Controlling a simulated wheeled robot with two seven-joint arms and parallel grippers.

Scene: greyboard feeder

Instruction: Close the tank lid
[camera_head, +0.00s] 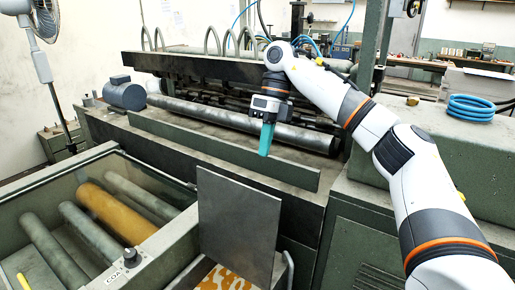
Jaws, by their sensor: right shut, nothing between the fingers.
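The tank lid looks to be the flat grey square plate (238,226), standing nearly upright at the lower middle. Below it is the open tank (289,268), its inside showing orange-yellow and white patches; its lower part is cut off by the picture's edge. My right gripper (265,142) has teal fingers pointing down. It is shut and empty, above and behind the lid's upper edge, apart from it. My left gripper is not in view.
A green-framed bin with a clear cover (75,172) and several rollers is at left, beside the lid. A long green rail (220,150) and a dark roller (240,122) lie behind. A green machine cabinet (350,245) stands at right. A blue hose coil (471,107) rests on top.

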